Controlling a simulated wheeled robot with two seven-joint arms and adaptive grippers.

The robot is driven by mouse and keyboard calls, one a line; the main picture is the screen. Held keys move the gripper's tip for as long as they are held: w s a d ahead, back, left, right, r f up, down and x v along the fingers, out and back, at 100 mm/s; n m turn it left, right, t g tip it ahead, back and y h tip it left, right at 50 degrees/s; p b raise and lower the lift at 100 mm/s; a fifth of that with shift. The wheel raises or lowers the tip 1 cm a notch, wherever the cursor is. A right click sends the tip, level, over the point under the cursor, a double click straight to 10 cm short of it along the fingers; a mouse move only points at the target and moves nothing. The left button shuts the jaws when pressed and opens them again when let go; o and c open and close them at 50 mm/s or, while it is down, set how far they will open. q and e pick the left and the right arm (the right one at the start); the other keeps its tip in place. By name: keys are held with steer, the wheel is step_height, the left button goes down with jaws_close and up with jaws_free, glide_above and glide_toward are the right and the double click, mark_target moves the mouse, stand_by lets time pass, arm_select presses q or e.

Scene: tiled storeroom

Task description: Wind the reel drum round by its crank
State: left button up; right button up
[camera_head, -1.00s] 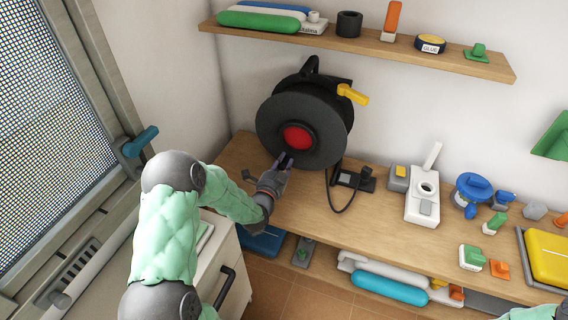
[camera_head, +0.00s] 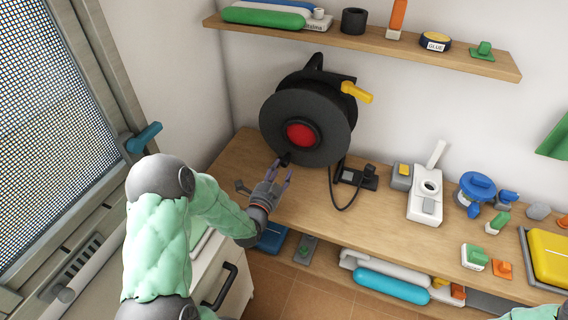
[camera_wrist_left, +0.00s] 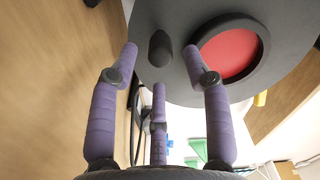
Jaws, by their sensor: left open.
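The reel drum (camera_head: 330,140) is a large black disc with a red hub (camera_head: 301,135), standing upright on the wooden bench against the wall. Its small dark crank knob (camera_head: 285,159) sticks out from the lower left of the face. The knob (camera_wrist_left: 160,48) also shows in the left wrist view, beside the red hub (camera_wrist_left: 228,54). My left gripper (camera_head: 279,170) is open just below and in front of the knob. Its purple fingers (camera_wrist_left: 160,75) are spread, with the knob beyond them and apparently not touched. My right gripper is out of view.
A yellow lever (camera_head: 357,92) juts from the reel's upper right. A shelf (camera_head: 460,62) with several items hangs above. A black socket block (camera_head: 357,177) with a cable lies right of the reel, then a white device (camera_head: 425,203). A grey piece (camera_head: 242,187) lies to the left.

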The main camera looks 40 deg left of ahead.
arm_select(q)
steer(key=v, duration=0.6)
stand_by(0.5)
